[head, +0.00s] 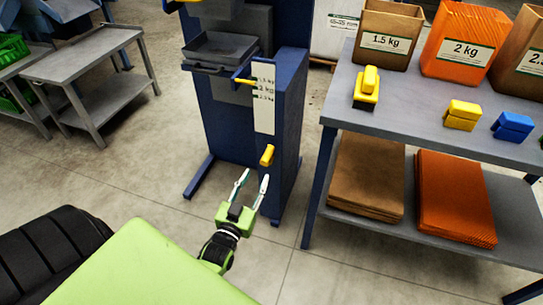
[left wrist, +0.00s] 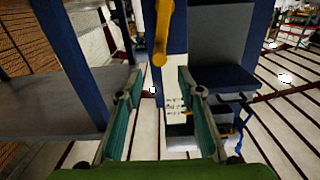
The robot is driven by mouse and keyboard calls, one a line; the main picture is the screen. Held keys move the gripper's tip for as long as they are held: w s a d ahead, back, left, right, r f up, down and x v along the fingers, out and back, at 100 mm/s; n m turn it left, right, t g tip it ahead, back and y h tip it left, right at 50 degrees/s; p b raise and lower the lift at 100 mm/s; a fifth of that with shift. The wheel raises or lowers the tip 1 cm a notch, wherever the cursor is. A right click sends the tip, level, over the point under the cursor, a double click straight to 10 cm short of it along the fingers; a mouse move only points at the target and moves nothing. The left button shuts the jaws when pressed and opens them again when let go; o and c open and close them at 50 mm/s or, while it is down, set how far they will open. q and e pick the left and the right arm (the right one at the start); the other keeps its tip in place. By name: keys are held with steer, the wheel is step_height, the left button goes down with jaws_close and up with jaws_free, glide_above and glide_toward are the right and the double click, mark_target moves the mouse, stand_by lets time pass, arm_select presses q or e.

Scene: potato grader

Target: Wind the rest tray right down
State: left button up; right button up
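The grey rest tray (head: 220,48) sits high on the front of the blue stand (head: 285,120). A yellow pointer (head: 245,82) shows near the upper part of the white scale plate (head: 264,105), close to its top mark. The yellow crank handle (head: 267,156) sticks out below the plate; it also shows in the left wrist view (left wrist: 162,35). My left gripper (head: 256,176) is open and empty, its fingertips just below and in front of the handle, apart from it. In the left wrist view the handle lies beyond the fingertips (left wrist: 159,76). My right gripper is not in view.
A grey table (head: 345,95) stands right of the stand, with labelled bags and yellow and blue blocks on top. Stacks of brown bags (head: 365,178) and orange bags (head: 452,195) lie on its lower shelf. A grey cart (head: 85,65) stands left. Floor before the stand is clear.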

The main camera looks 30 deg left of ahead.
mark_target(270, 149)
arm_select(q)
steer(key=b+x, duration=0.1)
steer(key=x, duration=0.9)
steer(key=shift+f+b, duration=0.1)
steer(key=shift+b, duration=0.25)
steer(key=shift+x, duration=0.75)
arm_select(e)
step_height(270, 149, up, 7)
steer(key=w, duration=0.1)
arm_select(q)
steer(key=shift+c, duration=0.3)
jaws_close()
